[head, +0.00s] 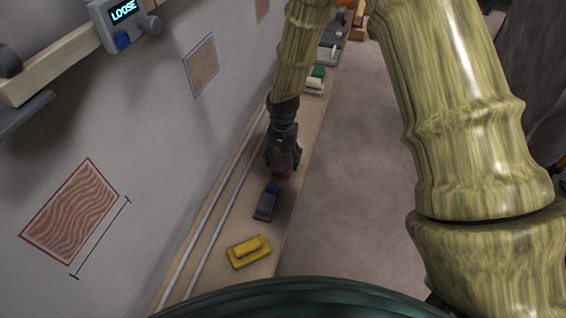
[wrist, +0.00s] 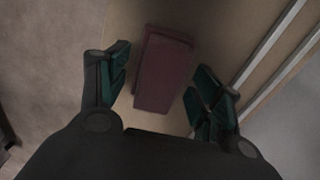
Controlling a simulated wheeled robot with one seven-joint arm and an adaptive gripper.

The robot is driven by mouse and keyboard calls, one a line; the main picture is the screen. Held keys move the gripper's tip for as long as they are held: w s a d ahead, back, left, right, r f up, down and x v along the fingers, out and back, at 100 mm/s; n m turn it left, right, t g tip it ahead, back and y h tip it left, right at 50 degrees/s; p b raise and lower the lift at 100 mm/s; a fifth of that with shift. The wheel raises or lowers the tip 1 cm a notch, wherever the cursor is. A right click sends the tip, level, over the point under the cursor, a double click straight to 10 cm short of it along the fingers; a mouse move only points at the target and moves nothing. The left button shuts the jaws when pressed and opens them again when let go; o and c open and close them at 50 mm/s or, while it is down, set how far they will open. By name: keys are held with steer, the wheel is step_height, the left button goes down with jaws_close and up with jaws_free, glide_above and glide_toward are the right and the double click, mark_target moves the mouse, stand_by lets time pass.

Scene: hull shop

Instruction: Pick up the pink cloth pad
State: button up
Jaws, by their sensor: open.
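The pink cloth pad (wrist: 162,72) is a dull pink-red block in the wrist view. It lies on the narrow tan shelf, between the two open fingers of my gripper (wrist: 158,85). A gap shows between the pad and each finger. In the head view my gripper (head: 283,165) is low over the shelf, and only a small dark red part of the pad (head: 282,163) shows there, mostly hidden by the gripper.
On the shelf (head: 222,228), a grey tool with a blue knob (head: 266,205) and a yellow block-like tool (head: 248,251) lie nearer me. A green-and-cream item (head: 315,82) lies farther along. Pale rails run along the wall side. Open floor (head: 355,150) lies right of the shelf.

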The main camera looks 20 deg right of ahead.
mark_target(283, 158)
steer(key=c, duration=1.1)
step_height(283, 158, up, 10)
steer(key=shift+r, duration=0.1)
